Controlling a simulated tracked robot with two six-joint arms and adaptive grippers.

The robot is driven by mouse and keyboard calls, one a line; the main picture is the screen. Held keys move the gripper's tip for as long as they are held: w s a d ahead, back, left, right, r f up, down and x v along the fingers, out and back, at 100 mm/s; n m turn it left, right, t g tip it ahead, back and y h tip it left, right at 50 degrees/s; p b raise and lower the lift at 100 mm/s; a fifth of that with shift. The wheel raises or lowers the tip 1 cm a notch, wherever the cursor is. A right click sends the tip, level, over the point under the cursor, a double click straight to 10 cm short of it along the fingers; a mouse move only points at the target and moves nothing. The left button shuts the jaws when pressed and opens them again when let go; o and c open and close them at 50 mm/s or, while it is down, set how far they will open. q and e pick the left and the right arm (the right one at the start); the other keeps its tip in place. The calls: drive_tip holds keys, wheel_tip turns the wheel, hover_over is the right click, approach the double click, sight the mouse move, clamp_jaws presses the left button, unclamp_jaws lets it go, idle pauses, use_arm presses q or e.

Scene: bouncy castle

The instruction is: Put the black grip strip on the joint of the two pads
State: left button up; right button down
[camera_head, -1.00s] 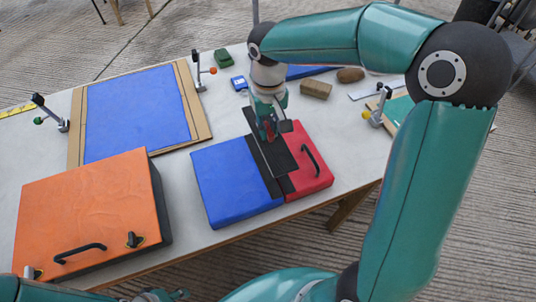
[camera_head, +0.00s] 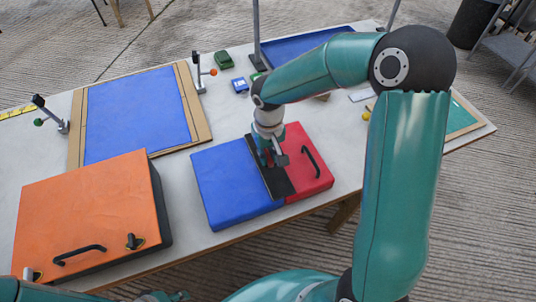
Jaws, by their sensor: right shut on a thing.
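The blue pad (camera_head: 228,185) and the red pad (camera_head: 309,166) lie side by side on the table. The black grip strip (camera_head: 277,183) lies lengthwise along their joint, low against the tops. I cannot tell whether it touches them fully. My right gripper (camera_head: 268,160) points down and is shut on the strip, hiding part of its middle. What seems to be my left gripper (camera_head: 162,296) is cut off at the bottom edge, and its jaws cannot be made out.
An orange box (camera_head: 88,208) with a black handle stands at left front. A blue panel on a wooden board (camera_head: 136,112) lies behind it, with clamps beside it. A black handle (camera_head: 310,161) rises from the red pad. A green block (camera_head: 223,60) lies at the back.

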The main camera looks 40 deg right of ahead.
sight(268, 156)
drive_tip(key=shift+f, duration=0.15)
drive_tip(key=c, duration=1.1)
unclamp_jaws()
drive_tip(key=shift+c, duration=0.2)
wheel_tip(268, 156, up, 12)
